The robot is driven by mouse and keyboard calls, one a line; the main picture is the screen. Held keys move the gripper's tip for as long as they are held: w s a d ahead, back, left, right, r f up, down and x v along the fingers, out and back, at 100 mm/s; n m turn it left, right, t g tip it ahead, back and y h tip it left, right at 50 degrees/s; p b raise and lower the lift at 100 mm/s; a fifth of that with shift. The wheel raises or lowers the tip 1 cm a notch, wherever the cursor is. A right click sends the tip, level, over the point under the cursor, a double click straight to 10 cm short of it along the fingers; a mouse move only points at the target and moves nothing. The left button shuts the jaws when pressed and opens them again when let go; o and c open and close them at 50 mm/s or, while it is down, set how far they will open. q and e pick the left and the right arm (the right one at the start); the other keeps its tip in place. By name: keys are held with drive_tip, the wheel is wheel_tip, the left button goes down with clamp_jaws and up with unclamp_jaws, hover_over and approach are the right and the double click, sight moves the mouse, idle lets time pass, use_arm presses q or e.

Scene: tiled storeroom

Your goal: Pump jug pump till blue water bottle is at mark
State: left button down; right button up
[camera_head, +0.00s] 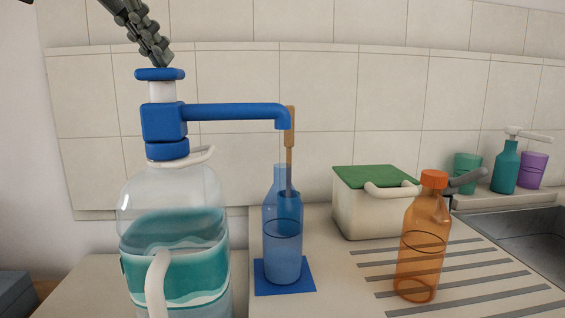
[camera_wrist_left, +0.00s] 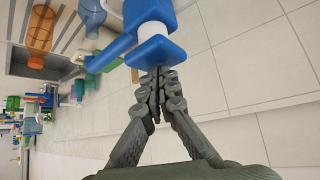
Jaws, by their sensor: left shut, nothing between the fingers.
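A large clear jug (camera_head: 172,194) with teal water stands at the left, with a blue pump on it. The wrist view shows the shut fingertips (camera_wrist_left: 158,72) against the blue top (camera_wrist_left: 158,50). The blue water bottle (camera_head: 282,245) stands upright under the spout's end, with a dark ring mark around it. The exact water level is hard to tell. My right gripper is out of view.
A blue mat (camera_head: 304,286) lies under the bottle. An orange bottle (camera_head: 423,250) stands on the ribbed drainboard. Behind are a cream box with a green lid (camera_head: 375,177) and a sink (camera_head: 520,240) at right. A tan stick-like thing (camera_head: 290,130) shows at the spout's end.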

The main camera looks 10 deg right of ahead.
use_arm(q)
drive_tip(key=shift+f, duration=0.15)
drive_tip(key=shift+f+b, duration=0.8)
drive_tip(key=shift+f, duration=0.4)
drive_tip(key=shift+r, duration=0.15)
drive_tip(key=shift+r+p, duration=0.8)
drive_tip(key=shift+r, duration=0.4)
drive_tip(key=shift+f, duration=0.1)
